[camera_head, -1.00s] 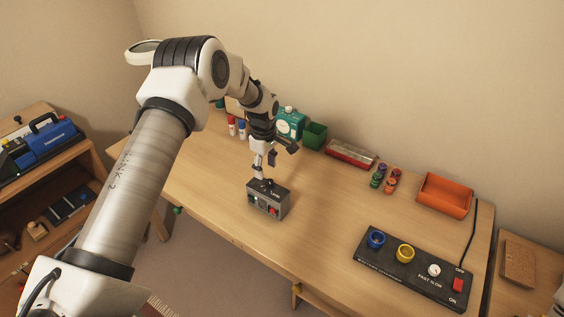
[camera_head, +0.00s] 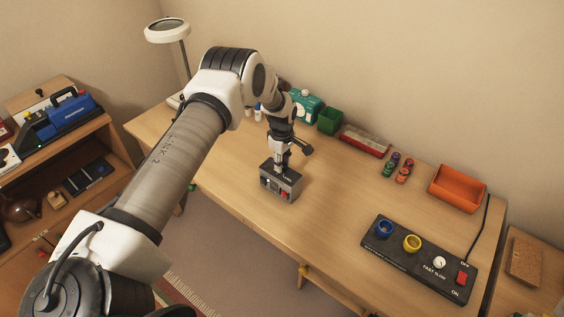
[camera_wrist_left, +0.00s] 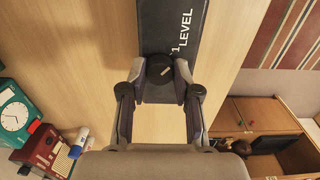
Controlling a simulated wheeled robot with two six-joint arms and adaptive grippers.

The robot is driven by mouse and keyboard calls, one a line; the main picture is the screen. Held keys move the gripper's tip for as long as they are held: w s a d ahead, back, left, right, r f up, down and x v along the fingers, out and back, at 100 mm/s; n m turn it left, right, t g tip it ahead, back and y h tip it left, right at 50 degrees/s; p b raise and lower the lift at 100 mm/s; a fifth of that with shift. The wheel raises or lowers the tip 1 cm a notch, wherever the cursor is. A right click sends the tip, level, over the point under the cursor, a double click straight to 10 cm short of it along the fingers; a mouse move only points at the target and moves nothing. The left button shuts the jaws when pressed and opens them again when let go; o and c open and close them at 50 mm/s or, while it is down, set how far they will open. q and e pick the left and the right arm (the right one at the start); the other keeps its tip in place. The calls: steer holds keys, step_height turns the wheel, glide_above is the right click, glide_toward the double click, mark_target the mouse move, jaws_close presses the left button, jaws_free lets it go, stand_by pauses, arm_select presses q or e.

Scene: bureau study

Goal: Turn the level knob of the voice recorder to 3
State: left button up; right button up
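The voice recorder (camera_head: 281,184) is a small dark grey box on the wooden desk, with a red part on its front. Its top, marked "LEVEL" and "1", shows in the left wrist view (camera_wrist_left: 170,22). The round black level knob (camera_wrist_left: 160,70) is there, partly hidden by the fingers. My left gripper (camera_head: 279,168) points down onto the recorder's top. In the wrist view its two fingers (camera_wrist_left: 161,80) lie on either side of the knob and appear to touch it. My right gripper is in neither view.
A black panel (camera_head: 420,262) with blue and yellow rings and a red switch lies at the desk's right. An orange tray (camera_head: 457,190), a red-grey case (camera_head: 366,142), a green box (camera_head: 330,121) and a teal clock (camera_head: 303,105) stand behind. The desk around the recorder is clear.

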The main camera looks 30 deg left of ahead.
arm_select(q)
steer(key=shift+f, duration=0.1)
jaws_close()
steer(key=shift+f+m+b, duration=0.2)
steer(key=shift+m+b, duration=1.05)
steer(key=shift+m, duration=0.15)
steer(key=m+b, duration=0.1)
steer(key=m, duration=0.1)
steer(key=shift+m+b, duration=0.3)
steer(key=m+b, duration=0.1)
steer(key=m, duration=0.2)
steer(key=shift+m+b, duration=0.3)
steer(key=shift+b, duration=0.05)
steer(key=m+b, duration=0.2)
steer(key=m, duration=0.3)
steer(key=shift+s, duration=0.1)
steer(key=m+b, duration=0.1)
steer(key=m, duration=0.5)
steer(key=shift+r, duration=0.1)
